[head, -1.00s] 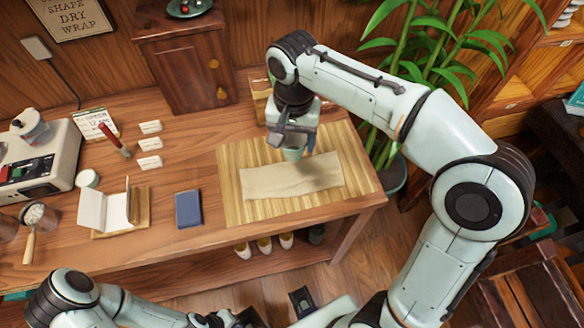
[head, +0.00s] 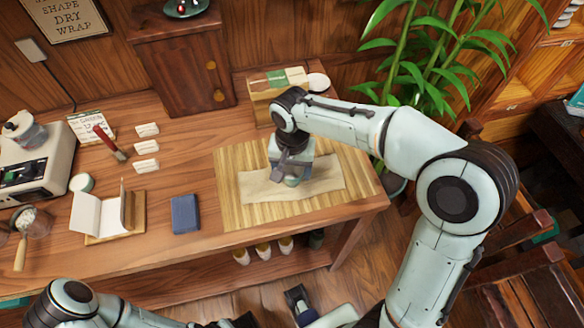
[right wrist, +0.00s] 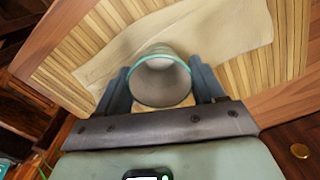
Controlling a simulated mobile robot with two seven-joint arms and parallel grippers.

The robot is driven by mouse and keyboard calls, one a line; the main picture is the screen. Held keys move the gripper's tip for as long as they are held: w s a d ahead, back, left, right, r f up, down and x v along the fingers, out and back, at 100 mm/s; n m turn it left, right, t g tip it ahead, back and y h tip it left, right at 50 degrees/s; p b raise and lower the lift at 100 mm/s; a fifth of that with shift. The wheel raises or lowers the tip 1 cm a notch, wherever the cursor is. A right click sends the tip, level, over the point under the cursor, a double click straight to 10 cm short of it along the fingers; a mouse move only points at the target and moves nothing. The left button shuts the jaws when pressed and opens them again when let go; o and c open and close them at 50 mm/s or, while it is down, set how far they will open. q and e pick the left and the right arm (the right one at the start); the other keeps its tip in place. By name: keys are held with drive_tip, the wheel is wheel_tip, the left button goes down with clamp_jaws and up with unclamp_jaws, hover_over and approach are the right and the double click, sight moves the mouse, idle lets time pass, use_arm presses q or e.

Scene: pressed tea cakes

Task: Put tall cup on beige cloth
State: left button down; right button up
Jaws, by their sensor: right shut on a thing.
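The tall cup (right wrist: 162,88), pale with a teal rim, is between the two fingers of my right gripper (right wrist: 162,92) in the right wrist view. In the head view, my right gripper (head: 287,172) points down over the beige cloth, and a small pale part of the cup (head: 292,182) shows below it. The beige cloth (head: 325,180) lies on a striped bamboo mat; it also shows in the right wrist view (right wrist: 225,30). I cannot tell whether the cup touches the cloth. My left arm is low at the left edge; its gripper is not clearly visible.
The bamboo mat (head: 232,207) lies near the table's right end. A blue booklet (head: 185,213) and an open notebook (head: 100,213) lie left of it. A wooden box (head: 262,103) and white dish (head: 318,81) stand behind. A leafy plant (head: 420,75) is at the right.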

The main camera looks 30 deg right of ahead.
drive_tip(key=shift+s+f, duration=0.1)
drive_tip(key=shift+f, duration=0.15)
drive_tip(key=shift+s+f+b, duration=0.1)
drive_tip(key=shift+f+b, duration=0.25)
drive_tip(key=shift+f, duration=0.15)
drive_tip(key=c, duration=0.6)
drive_tip(key=shift+f, duration=0.15)
drive_tip(key=o, duration=1.7)
drive_tip(key=shift+r, duration=0.2)
drive_tip(key=shift+r, duration=0.35)
wheel_tip(320, 180, up, 13)
drive_tip(key=p, duration=0.3)
drive_tip(key=shift+f, duration=0.2)
